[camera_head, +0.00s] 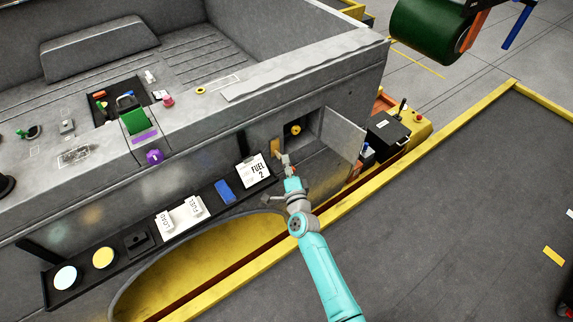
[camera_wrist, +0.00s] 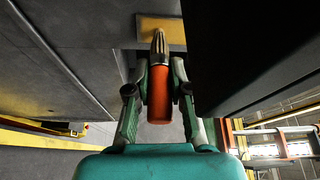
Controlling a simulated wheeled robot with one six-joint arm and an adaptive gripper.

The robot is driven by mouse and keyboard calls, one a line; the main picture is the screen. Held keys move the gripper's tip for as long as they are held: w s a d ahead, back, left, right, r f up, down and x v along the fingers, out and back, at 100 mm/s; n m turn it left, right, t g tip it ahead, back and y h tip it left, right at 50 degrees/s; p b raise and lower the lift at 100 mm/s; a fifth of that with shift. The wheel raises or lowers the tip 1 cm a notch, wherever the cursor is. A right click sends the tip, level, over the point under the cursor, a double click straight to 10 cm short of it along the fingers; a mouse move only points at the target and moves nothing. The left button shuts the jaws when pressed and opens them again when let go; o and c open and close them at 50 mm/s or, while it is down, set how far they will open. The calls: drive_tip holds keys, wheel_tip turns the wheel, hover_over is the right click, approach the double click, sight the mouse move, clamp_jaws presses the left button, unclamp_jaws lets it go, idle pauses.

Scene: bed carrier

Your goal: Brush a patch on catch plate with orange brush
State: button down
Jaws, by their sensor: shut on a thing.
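My gripper (camera_wrist: 160,85) is shut on the orange brush, gripping its handle (camera_wrist: 159,105) between both fingers. The brush's pale bristle tip (camera_wrist: 158,42) points away from me and overlaps a yellow-tan patch (camera_wrist: 175,25) on a grey surface. I cannot tell whether the tip touches it. In the head view my gripper (camera_head: 289,178) is at the carrier's side, just below the tan patch (camera_head: 275,147), which lies left of an open compartment. The brush is small and mostly hidden there. I cannot make out the catch plate's outline.
The open compartment (camera_head: 297,128) has its grey door (camera_head: 343,133) swung out right of my gripper. The floor at right is mostly clear.

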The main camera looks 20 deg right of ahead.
drive_tip(key=shift+r, duration=0.9)
drive_tip(key=shift+r, duration=0.2)
drive_tip(key=shift+r, duration=0.8)
drive_tip(key=shift+r, duration=0.95)
drive_tip(key=shift+s, duration=0.1)
drive_tip(key=s+d, duration=0.2)
drive_tip(key=s, duration=0.4)
drive_tip(key=shift+s, duration=0.25)
